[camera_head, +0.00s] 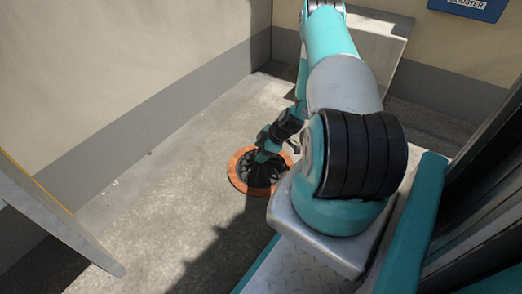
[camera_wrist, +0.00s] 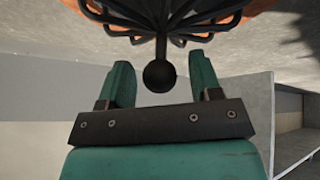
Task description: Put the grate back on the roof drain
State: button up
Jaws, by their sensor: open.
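The grate, a dark domed cage of bars (camera_head: 257,178), sits within the orange ring of the roof drain (camera_head: 235,170) on the concrete floor. In the wrist view its curved bars (camera_wrist: 185,18) fill the top middle, with the orange ring (camera_wrist: 245,14) behind them. A round black knob (camera_wrist: 160,76) on a short stem sticks out from the grate. My gripper (camera_wrist: 162,78) is open, with its teal fingers on either side of the knob and a visible gap at each side. In the head view my gripper (camera_head: 264,150) is right over the grate and hides part of it.
A beige wall with a grey base band (camera_head: 150,130) runs behind the drain. A pale box-like unit (camera_head: 385,45) stands at the back right, below a blue sign (camera_head: 470,7). A slanted panel (camera_head: 55,215) is at the left. The floor left of the drain is clear.

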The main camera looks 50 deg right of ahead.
jog(key=p+v, duration=0.7)
jog(key=v, duration=0.4)
jog(key=w+a+r+g+y, duration=0.1)
jog(key=w+a+r, duration=0.4)
jog(key=a+r, duration=0.6)
jog(key=w+a+r+g+y, duration=0.15)
jog(key=w+a+r, duration=0.35)
jog(key=a+r, duration=0.7)
jog(key=s+a+r+g, duration=0.2)
jog(key=s+a+r, duration=0.6)
jog(key=a+r, duration=0.5)
jog(key=s+a+r, duration=0.2)
jog(key=s, duration=0.4)
jog(key=s+a+r+m+g+h, duration=0.1)
jog(key=s+a+r, duration=0.1)
jog(key=s, duration=0.4)
jog(key=shift+a+r, duration=0.2)
jog(key=shift+a, duration=0.3)
jog(key=shift+p, duration=0.3)
